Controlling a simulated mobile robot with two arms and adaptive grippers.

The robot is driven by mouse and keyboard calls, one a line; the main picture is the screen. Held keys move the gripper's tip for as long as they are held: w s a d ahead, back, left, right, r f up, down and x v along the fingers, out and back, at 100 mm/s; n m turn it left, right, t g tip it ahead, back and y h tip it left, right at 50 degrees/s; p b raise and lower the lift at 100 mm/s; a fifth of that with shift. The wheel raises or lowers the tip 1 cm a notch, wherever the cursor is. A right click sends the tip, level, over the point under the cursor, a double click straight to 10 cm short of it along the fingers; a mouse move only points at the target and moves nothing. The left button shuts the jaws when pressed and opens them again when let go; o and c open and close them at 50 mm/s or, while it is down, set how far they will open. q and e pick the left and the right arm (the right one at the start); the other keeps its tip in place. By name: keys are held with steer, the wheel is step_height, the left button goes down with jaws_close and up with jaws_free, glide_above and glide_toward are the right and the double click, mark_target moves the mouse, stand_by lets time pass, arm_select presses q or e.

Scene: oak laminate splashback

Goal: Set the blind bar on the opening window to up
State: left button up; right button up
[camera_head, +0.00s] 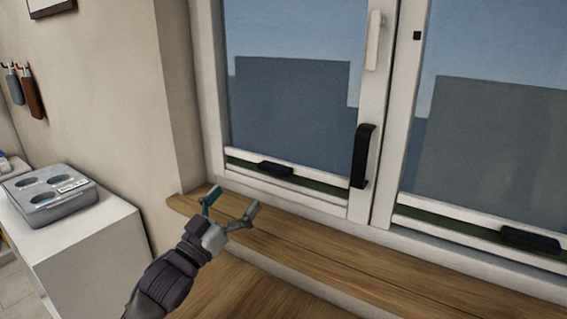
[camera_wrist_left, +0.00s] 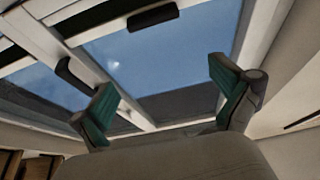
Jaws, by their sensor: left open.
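The opening window's left pane has a white blind bar (camera_head: 310,184) low across the glass, with a dark green strip and a black grip (camera_head: 276,169). In the left wrist view the bar (camera_wrist_left: 100,32) crosses the top, with its black grip (camera_wrist_left: 153,17). A black handle (camera_head: 363,155) sits on the sash frame to its right; it also shows in the wrist view (camera_wrist_left: 75,72). My left gripper (camera_head: 231,203) is open and empty, above the sill, below and left of the bar grip and apart from it. My right gripper is out of view.
A wooden sill (camera_head: 330,235) runs below the window, clear of objects. The right pane has a similar low bar with a black grip (camera_head: 530,239). A grey box (camera_head: 49,194) stands on a white cabinet (camera_head: 85,245) at left. A white handle (camera_head: 374,40) is high on the frame.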

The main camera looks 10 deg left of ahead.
mark_target(270, 171)
arm_select(q)
steer(key=w+d, duration=0.1)
steer(key=w, duration=0.3)
steer(key=w+d+p, duration=0.1)
steer(key=w+d, duration=0.1)
steer(key=w, duration=0.1)
steer(key=w+d, duration=0.1)
steer(key=w, duration=0.3)
steer(key=shift+w+d+r, duration=0.35)
steer(key=shift+d+r, duration=0.05)
steer(key=shift+w+d+r+p, duration=0.2)
steer(key=shift+w+d+p, duration=0.1)
steer(key=shift+w, duration=0.4)
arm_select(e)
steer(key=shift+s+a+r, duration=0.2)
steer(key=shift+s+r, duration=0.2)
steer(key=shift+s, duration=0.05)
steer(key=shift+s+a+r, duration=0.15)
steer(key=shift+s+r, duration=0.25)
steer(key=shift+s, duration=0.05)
